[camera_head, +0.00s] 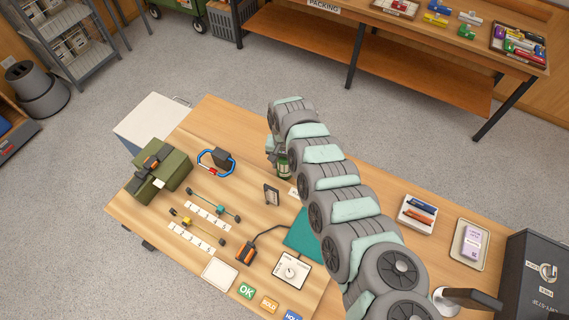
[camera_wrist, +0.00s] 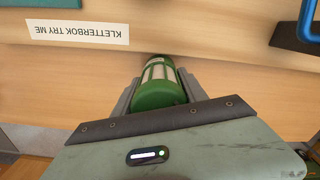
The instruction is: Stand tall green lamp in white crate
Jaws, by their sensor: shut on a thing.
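My gripper (camera_wrist: 158,90) is shut on the green lamp (camera_wrist: 158,94), a cylinder with green ends and a pale ribbed middle, seen between the fingers in the wrist view. In the head view the lamp (camera_head: 283,166) shows partly below my gripper, over the table's back part; the arm hides the rest. I cannot tell whether it touches the wood. A white box-like thing (camera_head: 150,119), perhaps the white crate, stands at the table's far left edge; its inside is not clear. A small white tray (camera_head: 403,222) with pen-like items lies right of my arm.
A green box (camera_head: 158,172), a blue-ringed item (camera_head: 229,158) and a small dark stand (camera_head: 271,195) are on the left half of the table (camera_head: 213,117). A label (camera_wrist: 78,32) lies near the lamp. A dark case (camera_head: 529,270) is at the right. The back-left table strip is clear.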

